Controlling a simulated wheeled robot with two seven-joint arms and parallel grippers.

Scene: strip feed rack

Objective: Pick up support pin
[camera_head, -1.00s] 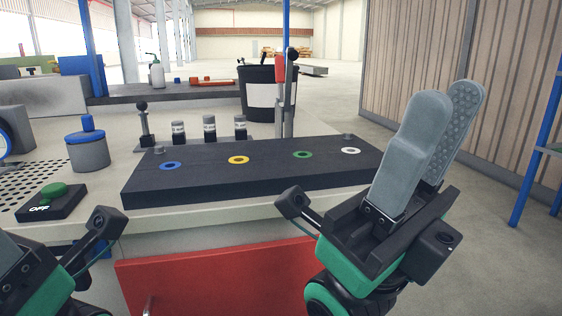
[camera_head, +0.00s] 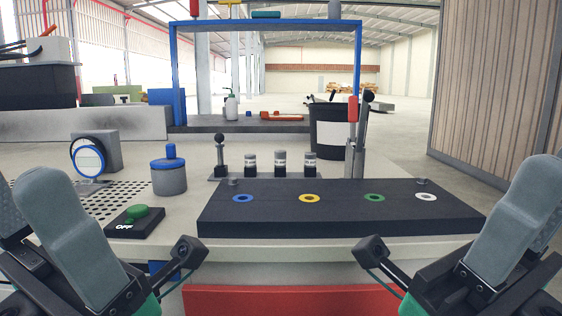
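No part is plainly marked as the support pin. Upright small cylinders with black tops and pale labels stand in a row behind the dark block: a left one (camera_head: 250,163), a middle one (camera_head: 280,163) and a right one (camera_head: 309,163). The dark block (camera_head: 290,223) has blue, yellow, green and white rings on top. A short grey stud stands near each back corner, at left (camera_head: 233,183) and right (camera_head: 422,182). My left gripper (camera_head: 20,195) is at the lower left, open and empty. My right gripper (camera_head: 552,190) is at the lower right, open, partly cut off. Both are apart from everything.
A green OFF button box (camera_head: 135,222) and a blue-topped grey canister (camera_head: 169,178) stand left of the block. A black-knobbed post (camera_head: 221,157), a red-handled lever (camera_head: 352,115) and a black bin (camera_head: 327,142) stand behind. A blue frame (camera_head: 174,75) rises at the back.

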